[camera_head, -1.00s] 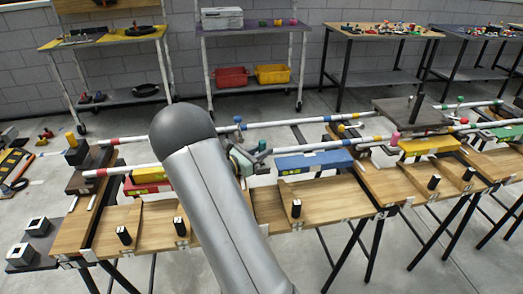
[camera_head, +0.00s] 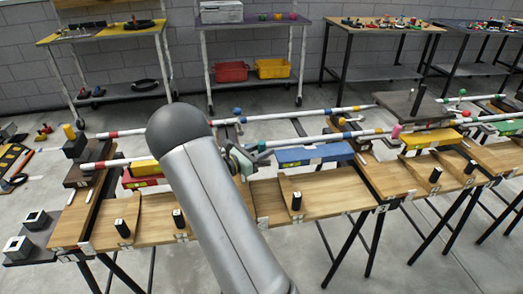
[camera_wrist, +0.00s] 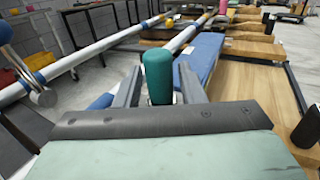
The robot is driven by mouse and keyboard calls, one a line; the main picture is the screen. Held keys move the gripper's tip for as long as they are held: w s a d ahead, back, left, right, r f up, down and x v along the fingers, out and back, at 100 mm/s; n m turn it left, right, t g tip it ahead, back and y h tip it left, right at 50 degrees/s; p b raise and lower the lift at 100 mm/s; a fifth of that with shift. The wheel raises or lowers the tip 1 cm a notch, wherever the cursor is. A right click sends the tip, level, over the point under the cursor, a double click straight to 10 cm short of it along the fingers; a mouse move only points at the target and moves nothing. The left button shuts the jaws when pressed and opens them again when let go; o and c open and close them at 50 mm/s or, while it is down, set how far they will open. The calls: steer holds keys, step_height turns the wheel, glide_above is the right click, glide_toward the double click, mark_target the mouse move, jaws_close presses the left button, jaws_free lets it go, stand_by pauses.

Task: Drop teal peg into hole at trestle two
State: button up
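The teal peg (camera_wrist: 158,75) stands upright between the two fingers of my gripper (camera_wrist: 159,82) in the wrist view. The fingers appear shut on it, though contact on the right side is hard to make out. In the head view the teal peg (camera_head: 262,146) shows as a small knob beside my gripper (camera_head: 246,156), by the near pipe and left of the blue block (camera_head: 314,155). My grey arm covers much of the second trestle there. The hole is hidden in both views.
White banded pipes (camera_head: 300,114) run along the trestles; a blue-knobbed pin (camera_wrist: 8,35) stands left in the wrist view. Black pegs (camera_head: 297,200) stand on wooden boards. A pink peg (camera_head: 396,131) and a yellow block (camera_head: 430,138) are farther right.

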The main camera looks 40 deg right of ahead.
steer(key=shift+o, duration=0.7)
steer(key=shift+a, duration=0.1)
steer(key=a, duration=1.7)
steer(key=shift+a+p, duration=0.15)
steer(key=shift+p, duration=0.25)
steer(key=shift+r, duration=0.1)
steer(key=s+a+r+m+g+y+p, duration=0.1)
steer(key=s+r+m+g+y+p, duration=0.1)
steer(key=s+r+m+y+p, duration=0.4)
steer(key=s+a+r+m+g+y+p, duration=0.1)
steer(key=s+r+m+g+y, duration=0.15)
steer(key=s, duration=0.55)
steer(key=s+a+r+m+t+y+p, duration=0.5)
steer(key=s+a+r+m+y+p, duration=0.2)
steer(key=s+a+r+m+y, duration=0.2)
steer(key=s+a, duration=0.2)
steer(key=a, duration=0.2)
steer(key=shift+s+y, duration=0.25)
steer(key=shift+y, duration=0.1)
